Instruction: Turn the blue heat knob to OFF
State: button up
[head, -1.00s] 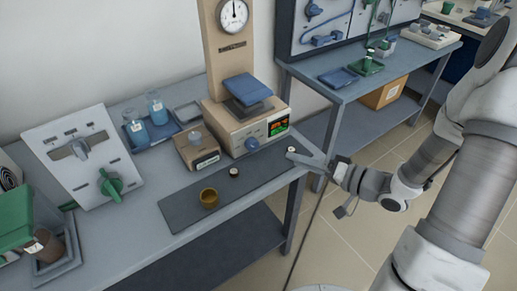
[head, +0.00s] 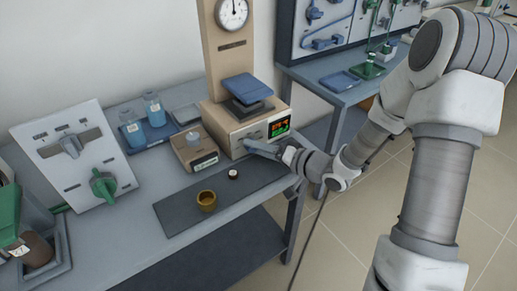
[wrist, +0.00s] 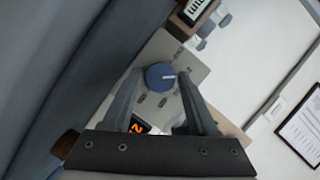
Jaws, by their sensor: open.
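The blue heat knob (wrist: 160,77) shows in the wrist view on the pale front panel of the beige furnace unit (head: 225,120). It lies between or just beyond the two fingertips of my gripper (wrist: 160,73). The fingers are spread, one on each side of the knob, with no clear contact visible. In the head view my gripper (head: 258,147) reaches the front of the unit from the right and hides the knob. A lit display (head: 279,128) is on the panel, right of the gripper; it also shows in the wrist view (wrist: 138,127). I cannot read the knob's setting.
A brass-coloured cup (head: 206,201) and a small dark-sided round piece (head: 233,174) stand on the dark mat (head: 180,212) below the unit. A small box (head: 195,152) stands left of it. A panel with a green knob (head: 103,184) is farther left.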

jog(key=shift+c, duration=0.3)
grip_shut()
jog(key=n+h, duration=0.1)
jog(key=n, duration=0.1)
jog(key=shift+a+r+n+h+p, duration=0.1)
jog(key=shift+n+h+p, duration=0.2)
jog(key=shift+n, duration=0.1)
jog(key=shift+s+n+t+h+b, duration=0.1)
jog(key=shift+n+t+h+b, duration=0.2)
jog(key=shift+n+h+b, duration=0.6)
jog(key=shift+a+n+t+b, duration=0.1)
jog(key=shift+n+t+b, duration=0.2)
jog(key=shift+n+b, duration=0.35)
jog(key=shift+n+h, duration=0.25)
jog(key=shift+h, duration=0.05)
